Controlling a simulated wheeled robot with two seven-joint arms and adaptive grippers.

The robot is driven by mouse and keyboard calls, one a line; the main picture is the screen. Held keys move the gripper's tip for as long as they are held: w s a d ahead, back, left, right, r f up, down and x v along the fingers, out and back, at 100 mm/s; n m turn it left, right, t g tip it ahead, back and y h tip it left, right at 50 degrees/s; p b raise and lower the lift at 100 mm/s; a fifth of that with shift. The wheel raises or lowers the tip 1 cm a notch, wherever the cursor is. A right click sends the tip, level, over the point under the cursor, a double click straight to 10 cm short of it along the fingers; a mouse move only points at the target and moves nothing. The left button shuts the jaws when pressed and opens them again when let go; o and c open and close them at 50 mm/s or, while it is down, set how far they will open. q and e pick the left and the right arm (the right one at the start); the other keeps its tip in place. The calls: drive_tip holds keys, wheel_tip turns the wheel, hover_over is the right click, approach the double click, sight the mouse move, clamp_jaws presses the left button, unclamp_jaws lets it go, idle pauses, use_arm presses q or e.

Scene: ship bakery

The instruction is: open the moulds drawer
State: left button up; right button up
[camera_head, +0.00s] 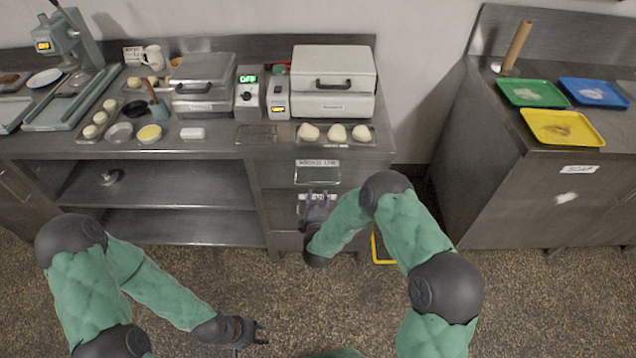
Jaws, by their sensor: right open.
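A stack of steel drawers stands below the counter. The top drawer (318,174) has a white label that is too small to read surely. The middle drawer (284,206) has a white label partly hidden by my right gripper, so I cannot tell whether it is the moulds drawer. A lower drawer (288,242) is partly behind my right arm. All the drawers look closed. My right gripper (316,200) is open at the front of the middle drawer, its fingers by the label; contact is not clear. My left gripper (259,334) is open and empty, low over the floor.
The counter holds a closed grey appliance (333,82), a smaller appliance (203,83) and dough pieces on a tray (354,144). Open shelves (170,186) lie left of the drawers. A separate cabinet (500,190) stands at right. A yellow frame-like object (376,250) is on the floor.

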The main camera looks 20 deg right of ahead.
sight(318, 183)
drive_tip(key=b+x, duration=0.2)
drive_tip(key=x, duration=0.6)
drive_tip(key=shift+w+f+b, duration=0.1)
drive_tip(key=shift+f+b, duration=0.05)
drive_tip(key=shift+b, duration=0.15)
drive_tip(key=shift+w+d, duration=0.2)
drive_tip(key=shift+w, duration=0.35)
clamp_jaws()
